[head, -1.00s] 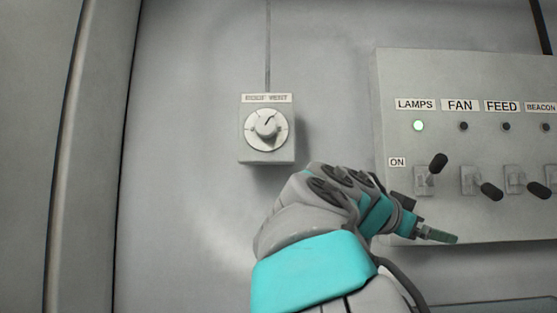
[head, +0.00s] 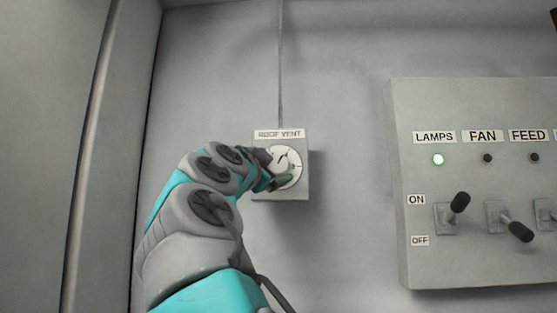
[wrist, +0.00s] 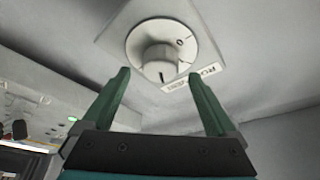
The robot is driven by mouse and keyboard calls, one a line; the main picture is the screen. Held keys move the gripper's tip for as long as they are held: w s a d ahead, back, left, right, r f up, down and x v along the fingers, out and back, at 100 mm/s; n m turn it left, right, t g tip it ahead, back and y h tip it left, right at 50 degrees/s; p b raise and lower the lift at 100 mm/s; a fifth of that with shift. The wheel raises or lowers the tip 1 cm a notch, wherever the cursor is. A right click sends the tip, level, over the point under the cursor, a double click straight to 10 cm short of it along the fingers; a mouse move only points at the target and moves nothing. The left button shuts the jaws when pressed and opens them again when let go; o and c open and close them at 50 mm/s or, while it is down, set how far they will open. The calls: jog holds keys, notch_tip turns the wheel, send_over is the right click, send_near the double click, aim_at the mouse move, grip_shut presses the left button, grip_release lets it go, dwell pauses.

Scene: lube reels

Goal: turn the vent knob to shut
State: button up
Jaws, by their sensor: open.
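The vent knob (wrist: 160,63) is a pale round knob with a dark pointer line, on a white dial of a small grey box labelled ROOF VENT (head: 280,134). In the wrist view it sits just beyond and between my fingertips, and its pointer line points toward the bottom of the picture, away from the dial's printed marks. My gripper (wrist: 160,85) is open, with a green finger on either side, and no contact with the knob shows. In the head view my gripper (head: 272,170) is at the box's front and partly covers the dial (head: 294,160).
A grey switch panel (head: 400,265) stands to the right, with LAMPS, FAN and FEED labels. The LAMPS light (head: 438,160) glows green and its lever (head: 460,202) is up; the FAN lever (head: 521,232) is down. A thin conduit (head: 281,70) runs up from the box.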

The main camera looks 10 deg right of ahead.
aim_at(278, 164)
jog(key=p+x, duration=0.1)
jog(key=x, duration=0.3)
jog(key=shift+d+r, duration=0.1)
jog(key=c, duration=1.4)
jog(key=shift+o, duration=0.2)
